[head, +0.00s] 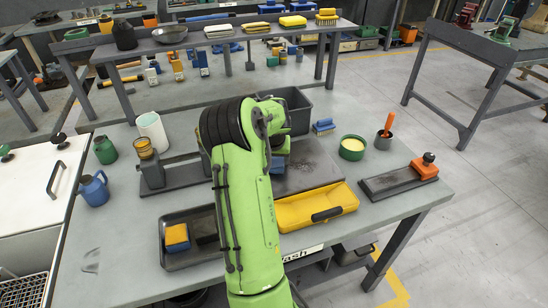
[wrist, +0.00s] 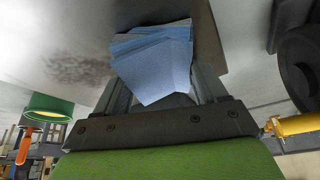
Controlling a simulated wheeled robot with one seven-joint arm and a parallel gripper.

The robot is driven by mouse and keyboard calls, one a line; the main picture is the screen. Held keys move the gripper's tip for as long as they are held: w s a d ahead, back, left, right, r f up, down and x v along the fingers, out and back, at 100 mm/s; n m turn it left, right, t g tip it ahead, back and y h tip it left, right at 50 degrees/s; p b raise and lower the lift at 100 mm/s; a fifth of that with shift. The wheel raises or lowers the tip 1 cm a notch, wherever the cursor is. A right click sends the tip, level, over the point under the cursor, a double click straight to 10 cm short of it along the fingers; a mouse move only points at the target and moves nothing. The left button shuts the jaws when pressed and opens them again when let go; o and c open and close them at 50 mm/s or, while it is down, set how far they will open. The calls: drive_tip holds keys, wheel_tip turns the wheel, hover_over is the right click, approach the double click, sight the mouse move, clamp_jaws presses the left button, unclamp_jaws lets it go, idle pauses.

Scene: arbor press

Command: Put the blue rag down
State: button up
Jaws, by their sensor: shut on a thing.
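The blue rag (wrist: 155,62) is folded in layers and sits between the two fingers of my gripper (wrist: 160,84) in the wrist view. My gripper is shut on it, and the rag hides the fingertips. In the head view, my green arm reaches over the middle of the workbench and covers most of my gripper. A small patch of blue (head: 279,163) shows beside the arm there, over a grey plate (head: 311,160). I cannot tell whether the rag touches the surface below.
The workbench (head: 125,258) carries a yellow tray (head: 300,210), a dark tray (head: 166,256) with a sponge (head: 177,237), a dark bin (head: 297,105), a green pot (head: 352,148), a small blue item (head: 323,126) and an orange-knobbed block (head: 423,168). Bare bench shows at the front left.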

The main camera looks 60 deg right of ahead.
drive_tip(key=o, duration=0.9)
drive_tip(key=shift+f, duration=0.1)
drive_tip(key=shift+o, duration=0.2)
drive_tip(key=p+v, duration=0.2)
drive_tip(key=v, duration=1)
drive_tip(key=w+a+r+n+t+y, duration=0.1)
drive_tip(key=w+a+r+n+t, duration=0.2)
drive_tip(key=a, duration=0.8)
drive_tip(key=w+a+r+n+y, duration=0.15)
drive_tip(key=w+a+r, duration=0.35)
drive_tip(key=a, duration=0.7)
drive_tip(key=s+a+n, duration=0.4)
drive_tip(key=s+a, duration=0.2)
drive_tip(key=a, duration=0.4)
drive_tip(key=s+a+n+t+y, duration=0.1)
drive_tip(key=s+a+n, duration=0.4)
drive_tip(key=a, duration=0.5)
drive_tip(key=shift+s, duration=0.65)
drive_tip(key=shift+f+y, duration=0.1)
drive_tip(key=shift+y, duration=0.15)
